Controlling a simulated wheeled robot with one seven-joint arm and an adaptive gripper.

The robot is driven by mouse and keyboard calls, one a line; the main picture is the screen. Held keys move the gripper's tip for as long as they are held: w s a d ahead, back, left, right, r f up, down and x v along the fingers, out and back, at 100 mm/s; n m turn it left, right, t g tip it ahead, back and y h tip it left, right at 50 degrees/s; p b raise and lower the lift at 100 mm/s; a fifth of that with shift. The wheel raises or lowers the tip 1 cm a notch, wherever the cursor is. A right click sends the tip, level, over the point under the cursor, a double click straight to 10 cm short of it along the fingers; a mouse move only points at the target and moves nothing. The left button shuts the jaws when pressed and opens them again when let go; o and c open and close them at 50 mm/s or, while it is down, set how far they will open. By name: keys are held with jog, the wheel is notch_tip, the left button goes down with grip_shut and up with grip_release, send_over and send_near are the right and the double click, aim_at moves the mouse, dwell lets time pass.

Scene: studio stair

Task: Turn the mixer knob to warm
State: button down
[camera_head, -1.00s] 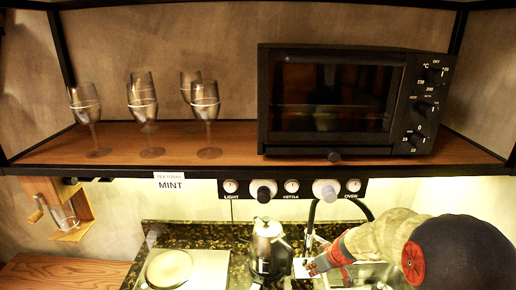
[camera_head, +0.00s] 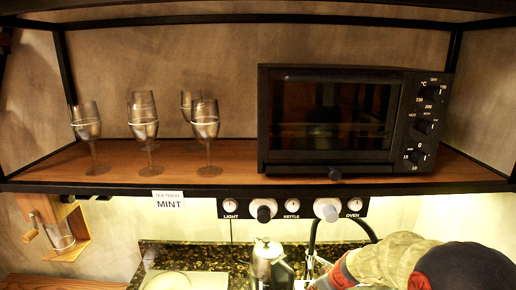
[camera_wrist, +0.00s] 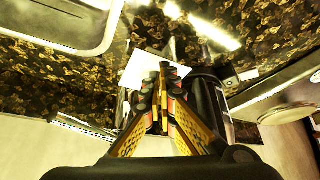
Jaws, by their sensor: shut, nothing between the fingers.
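My gripper (camera_wrist: 165,72) is in the wrist view with its two fingers together and nothing between them. Its tips are over a white plate or card (camera_wrist: 138,70) on the dark speckled counter; I cannot tell whether they touch. In the head view a black curved tap (camera_head: 312,236) rises behind the counter. My arm covers the area right of it, and my gripper is at the bottom edge there. I cannot make out the mixer knob or its setting.
A metal kettle (camera_head: 268,262) stands left of the tap. Above is a panel (camera_head: 292,208) with knobs marked light, kettle and oven. A shelf (camera_head: 230,187) overhead holds several glasses (camera_head: 145,125) and a black oven (camera_head: 350,120). A sink basin (camera_wrist: 65,22) shows in the wrist view.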

jog(key=shift+s+f, duration=0.1)
notch_tip(320, 180, up, 6)
jog(key=p, duration=0.2)
jog(key=shift+s+p, duration=0.2)
jog(key=shift+p, duration=0.1)
jog(key=shift+d, duration=0.1)
